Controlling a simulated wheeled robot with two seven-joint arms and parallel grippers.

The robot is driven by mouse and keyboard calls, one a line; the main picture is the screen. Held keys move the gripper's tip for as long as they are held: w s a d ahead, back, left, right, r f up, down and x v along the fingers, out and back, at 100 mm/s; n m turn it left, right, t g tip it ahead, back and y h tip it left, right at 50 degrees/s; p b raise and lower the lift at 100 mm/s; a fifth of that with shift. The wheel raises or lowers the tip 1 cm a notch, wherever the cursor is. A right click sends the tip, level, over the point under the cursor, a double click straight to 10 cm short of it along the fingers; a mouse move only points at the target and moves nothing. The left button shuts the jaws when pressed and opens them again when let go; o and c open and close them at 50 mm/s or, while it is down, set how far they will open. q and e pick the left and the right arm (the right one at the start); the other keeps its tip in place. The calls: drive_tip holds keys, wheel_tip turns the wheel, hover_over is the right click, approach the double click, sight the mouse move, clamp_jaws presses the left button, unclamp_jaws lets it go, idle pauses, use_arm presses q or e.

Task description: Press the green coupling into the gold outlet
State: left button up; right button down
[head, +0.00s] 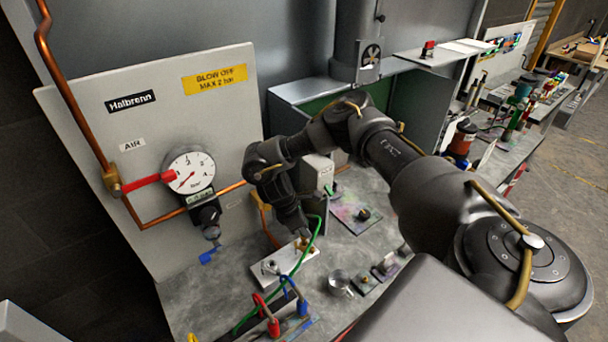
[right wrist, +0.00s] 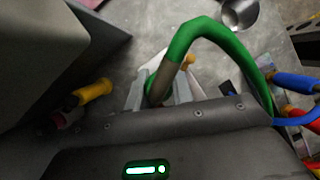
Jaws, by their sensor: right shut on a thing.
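My right gripper (head: 300,232) points down over a light metal plate (head: 272,268) on the bench. In the right wrist view its two fingers (right wrist: 160,92) are shut on the grey-brown end of the green hose, the green coupling (right wrist: 160,80). The green hose (head: 318,232) arches up from the gripper and runs down to the front. A small gold fitting, apparently the gold outlet (head: 304,243), shows on the plate close by the fingertips. A gold part (right wrist: 188,61) also shows just beyond the fingers in the wrist view. Whether coupling and outlet touch is hidden. My left gripper is not seen.
Red (head: 272,325) and blue (head: 302,306) hose couplings stand at the front of the bench. A metal cup (head: 339,282) is right of the plate. A panel with a gauge (head: 190,172) rises at the left. A grey box (head: 318,175) stands behind the gripper.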

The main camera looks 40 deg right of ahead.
drive_tip(key=shift+f+b, duration=0.95)
drive_tip(key=shift+f, duration=0.8)
drive_tip(key=c, duration=1.1)
unclamp_jaws()
drive_tip(key=shift+b+v, duration=0.8)
drive_tip(key=shift+v, duration=4.65)
drive_tip(key=shift+w, duration=0.1)
